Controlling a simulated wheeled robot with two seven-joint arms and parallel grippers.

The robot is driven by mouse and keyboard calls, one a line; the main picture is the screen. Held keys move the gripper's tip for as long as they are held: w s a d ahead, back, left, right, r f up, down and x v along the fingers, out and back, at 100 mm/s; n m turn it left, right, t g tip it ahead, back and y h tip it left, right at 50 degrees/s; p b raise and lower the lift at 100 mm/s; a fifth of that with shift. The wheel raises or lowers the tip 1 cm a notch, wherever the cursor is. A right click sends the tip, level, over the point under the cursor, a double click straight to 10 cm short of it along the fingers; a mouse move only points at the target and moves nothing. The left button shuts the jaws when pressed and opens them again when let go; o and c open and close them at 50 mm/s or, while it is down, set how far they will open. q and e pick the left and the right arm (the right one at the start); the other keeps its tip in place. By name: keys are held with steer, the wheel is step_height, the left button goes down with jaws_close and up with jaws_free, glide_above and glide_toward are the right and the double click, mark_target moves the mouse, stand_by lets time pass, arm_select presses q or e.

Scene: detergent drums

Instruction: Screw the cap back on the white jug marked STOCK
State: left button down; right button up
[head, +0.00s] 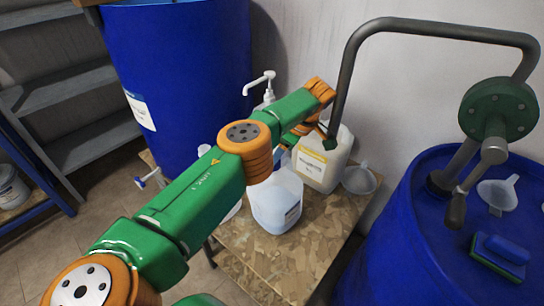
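A cream-white jug (322,165) with a label stands at the back of the wooden bench, under the grey spout. A translucent jug (277,205) with pale blue contents and a label stands in front of it, its top partly hidden by my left arm. Both labels are too small to read, so I cannot tell which is marked STOCK. No loose cap can be made out. My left arm crosses the picture from lower left to the upper middle, its far end above the jugs. My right gripper does not show.
A chipboard bench (275,262) has bare room at its front. A funnel (360,178) lies beside the cream jug. A pump bottle (266,88) stands behind my arm.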

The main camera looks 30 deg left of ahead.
arm_select(q)
steer(key=shift+w+r, duration=0.2)
steer(key=shift+r, duration=0.15)
jaws_free()
step_height(320, 180, up, 8)
steer(key=p, duration=0.8)
steer(key=shift+f, duration=0.1)
